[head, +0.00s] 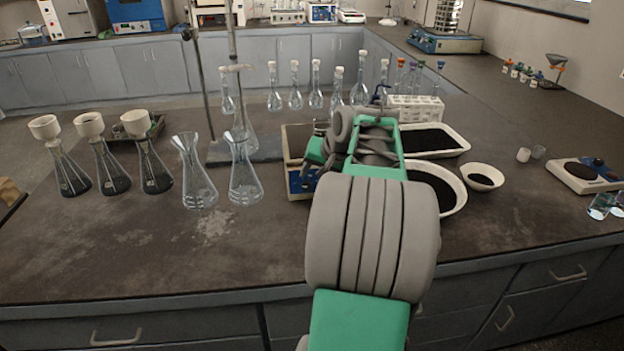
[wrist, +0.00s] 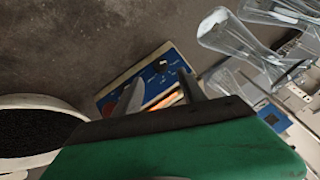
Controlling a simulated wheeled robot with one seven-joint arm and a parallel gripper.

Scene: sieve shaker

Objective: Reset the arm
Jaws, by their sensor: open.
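My green and grey arm reaches over the bench from the front in the head view. My gripper (head: 312,160) is at its far end, mostly hidden by the arm, above a box with a blue panel (head: 298,187). In the wrist view my gripper (wrist: 160,92) shows two dark fingers, spread apart with nothing held between them. The blue-panelled box (wrist: 158,74) lies beyond the fingers there. I cannot tell the gap between fingers and box.
Glass flasks (head: 245,180) stand left of my arm, close to a metal stand. A white tray of black grains (head: 462,141), a round dish (head: 455,180) and a small bowl (head: 482,170) are on the right. A sieve shaker (head: 445,42) stands at the back right. The front left bench is clear.

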